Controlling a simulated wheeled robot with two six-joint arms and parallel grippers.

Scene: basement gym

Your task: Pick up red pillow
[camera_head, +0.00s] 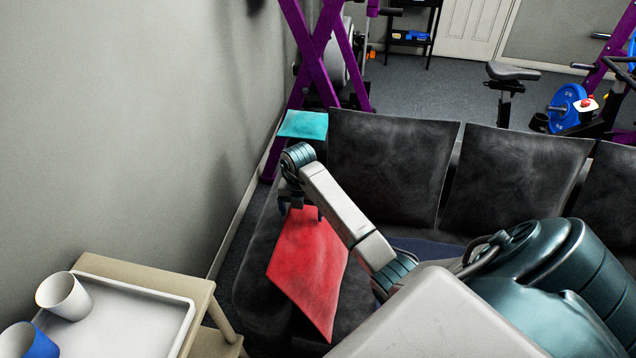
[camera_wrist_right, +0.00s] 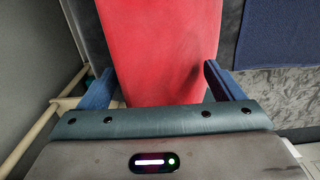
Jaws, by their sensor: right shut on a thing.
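The red pillow (camera_head: 309,268) hangs tilted over the left end of the dark sofa, below my right gripper (camera_head: 300,213). My right arm reaches in from the right of the head view, and the gripper meets the pillow's upper edge. In the right wrist view the red pillow (camera_wrist_right: 163,55) fills the space between the two blue fingers of the right gripper (camera_wrist_right: 157,88). The gripper is shut on the pillow. My left gripper does not show in either view.
The dark sofa (camera_head: 390,160) runs across the middle, with a teal pillow (camera_head: 303,124) at its far left corner. A wall lies left.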

